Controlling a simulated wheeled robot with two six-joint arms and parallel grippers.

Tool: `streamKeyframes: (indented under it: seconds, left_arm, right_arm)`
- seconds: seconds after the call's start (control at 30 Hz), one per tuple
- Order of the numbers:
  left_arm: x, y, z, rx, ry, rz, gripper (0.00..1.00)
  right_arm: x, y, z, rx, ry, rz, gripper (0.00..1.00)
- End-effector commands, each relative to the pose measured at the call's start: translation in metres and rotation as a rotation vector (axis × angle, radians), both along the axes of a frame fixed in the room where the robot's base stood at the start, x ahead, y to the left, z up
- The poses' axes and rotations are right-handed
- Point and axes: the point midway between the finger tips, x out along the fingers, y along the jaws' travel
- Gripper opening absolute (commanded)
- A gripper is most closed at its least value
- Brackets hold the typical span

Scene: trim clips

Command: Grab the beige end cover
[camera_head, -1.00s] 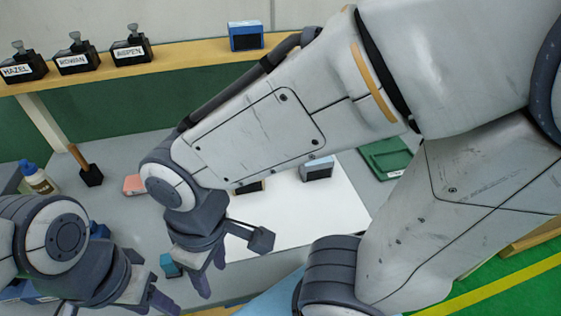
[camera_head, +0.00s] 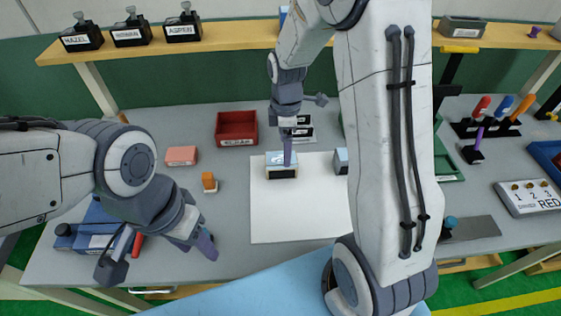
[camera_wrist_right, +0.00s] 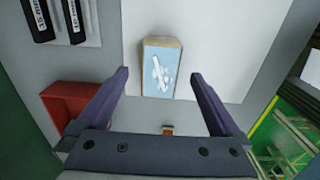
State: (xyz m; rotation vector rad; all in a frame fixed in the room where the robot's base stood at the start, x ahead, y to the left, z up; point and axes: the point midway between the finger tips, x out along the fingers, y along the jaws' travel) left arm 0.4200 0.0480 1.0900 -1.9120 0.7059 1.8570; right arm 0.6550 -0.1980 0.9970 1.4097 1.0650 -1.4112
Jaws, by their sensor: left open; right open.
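A small block with beige sides and a pale blue, white-marked top (camera_head: 281,158) rests on the white sheet (camera_head: 285,220). I take it for the beige end cover, though I cannot be sure. It also shows in the right wrist view (camera_wrist_right: 160,72). My right gripper (camera_head: 287,150) hangs over it; in the wrist view the open fingers lie to either side of it, apart from it, and nothing is held. In the head view this gripper partly hides the block. My left gripper (camera_head: 160,254) is open and empty at the front left, near blue boxes (camera_head: 95,222).
A second grey-blue block (camera_head: 341,161) sits on the sheet beside my right arm. A red tray (camera_head: 237,127), a pink block (camera_head: 182,156) and an orange piece (camera_head: 209,182) stand to the left.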

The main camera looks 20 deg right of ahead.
Motion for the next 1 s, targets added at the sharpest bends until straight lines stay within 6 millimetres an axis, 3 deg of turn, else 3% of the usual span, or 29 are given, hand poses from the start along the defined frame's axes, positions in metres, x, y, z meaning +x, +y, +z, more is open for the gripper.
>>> streamKeyframes:
  seconds: [0.6, 0.9, 1.0]
  left_arm:
    - [0.000, 0.000, 0.015, 0.000, 0.000, 0.000, 0.50]
    - [0.000, 0.000, 0.015, 0.000, 0.000, 0.000, 0.50]
    - [0.000, 0.000, 0.015, 0.000, 0.000, 0.000, 0.50]
  right_arm:
    - [-0.001, 0.000, -0.072, 0.001, 0.004, -0.002, 1.00]
    - [-0.001, 0.000, -0.077, 0.001, -0.001, -0.003, 1.00]
    - [0.000, 0.000, -0.077, 0.001, -0.001, -0.003, 0.62]
